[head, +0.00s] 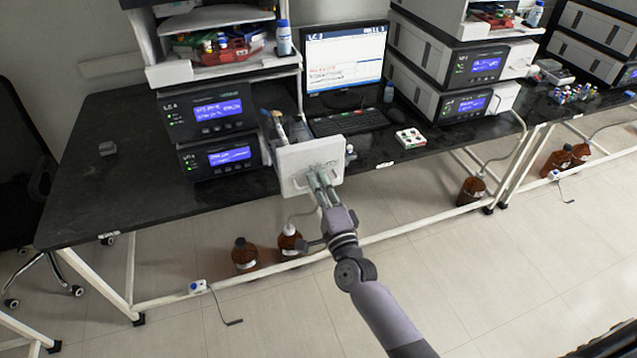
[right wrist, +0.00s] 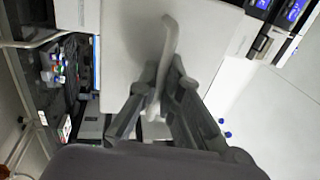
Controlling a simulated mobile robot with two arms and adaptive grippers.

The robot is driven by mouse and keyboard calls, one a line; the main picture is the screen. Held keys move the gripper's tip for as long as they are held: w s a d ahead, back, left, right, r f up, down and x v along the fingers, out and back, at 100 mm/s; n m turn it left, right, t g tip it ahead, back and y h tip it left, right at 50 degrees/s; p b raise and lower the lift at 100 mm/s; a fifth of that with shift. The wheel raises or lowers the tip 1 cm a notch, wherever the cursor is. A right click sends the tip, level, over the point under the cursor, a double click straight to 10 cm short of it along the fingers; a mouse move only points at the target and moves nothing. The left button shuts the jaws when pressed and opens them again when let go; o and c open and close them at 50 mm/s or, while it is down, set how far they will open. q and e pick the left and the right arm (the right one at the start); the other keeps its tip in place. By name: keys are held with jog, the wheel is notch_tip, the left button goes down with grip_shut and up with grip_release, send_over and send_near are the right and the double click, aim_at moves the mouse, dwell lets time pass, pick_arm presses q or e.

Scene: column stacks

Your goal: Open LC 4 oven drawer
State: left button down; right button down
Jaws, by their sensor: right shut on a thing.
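The LC 4 stack (head: 207,110) stands on the dark bench at the left, its name on the upper blue-screen module. Beside it, the white oven drawer front (head: 296,158) stands out forward of the modules, so the drawer is pulled out at least partly. Column-like parts show behind its top edge. The front also fills the middle of the right wrist view (right wrist: 205,50). My right gripper (head: 321,178) is shut on the pale curved handle (right wrist: 168,45). Its fingers hide part of the handle. My left gripper is not in view.
A monitor (head: 345,58) and keyboard (head: 348,121) sit right of the drawer, with a small white vial tray (head: 410,138) farther right. Brown bottles (head: 244,254) stand on the floor below the bench. The floor in front is mostly clear.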

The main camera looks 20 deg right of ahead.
jog(key=c, duration=2)
grip_release()
jog(key=shift+w, duration=0.1)
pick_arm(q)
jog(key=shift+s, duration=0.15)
pick_arm(e)
jog(key=shift+f, duration=0.1)
jog(key=s, duration=0.4)
jog(key=s+f, duration=0.1)
jog(key=s, duration=0.3)
jog(key=s+f, duration=0.1)
jog(key=s, duration=0.3)
jog(key=shift+d, duration=0.2)
jog(key=shift+w, duration=0.1)
